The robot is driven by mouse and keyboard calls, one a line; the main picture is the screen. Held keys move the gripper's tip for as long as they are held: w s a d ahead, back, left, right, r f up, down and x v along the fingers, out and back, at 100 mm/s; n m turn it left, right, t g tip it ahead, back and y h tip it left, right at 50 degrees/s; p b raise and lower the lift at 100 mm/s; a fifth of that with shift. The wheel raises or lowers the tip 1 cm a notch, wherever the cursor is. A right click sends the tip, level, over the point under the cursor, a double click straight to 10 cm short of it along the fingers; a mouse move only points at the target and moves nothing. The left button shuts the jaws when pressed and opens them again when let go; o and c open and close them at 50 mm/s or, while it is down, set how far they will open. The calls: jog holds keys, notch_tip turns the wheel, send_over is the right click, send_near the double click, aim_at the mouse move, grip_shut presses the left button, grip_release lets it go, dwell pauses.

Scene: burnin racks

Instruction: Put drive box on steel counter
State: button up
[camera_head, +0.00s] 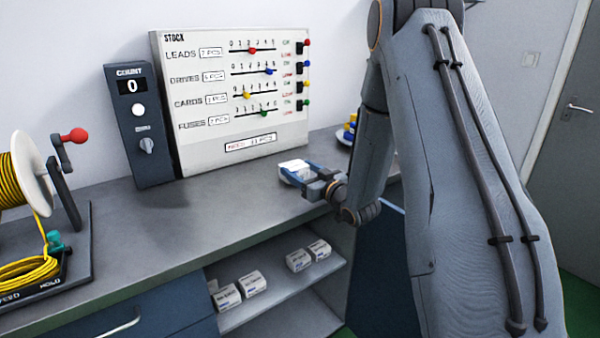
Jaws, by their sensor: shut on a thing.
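My gripper (303,177) is at the front edge of the grey steel counter (215,212), right of its middle. It is shut on a small white box (295,165), which I take for the drive box.
A stock board (235,95) and a dark count unit (139,125) stand at the counter's back. A cable reel (25,170) is at the left. Several white boxes (252,281) sit on the shelf below. The counter's middle is clear.

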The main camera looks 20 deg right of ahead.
jog(key=shift+f, duration=0.4)
jog(key=o, duration=1.2)
jog(key=shift+f, duration=0.15)
jog(key=shift+c, duration=0.2)
jog(key=shift+s, duration=0.15)
jog(key=b+v, duration=0.2)
jog(key=v, duration=0.8)
jog(key=shift+s+d, duration=0.1)
jog(key=shift+d, duration=0.05)
jog(key=shift+v, duration=0.75)
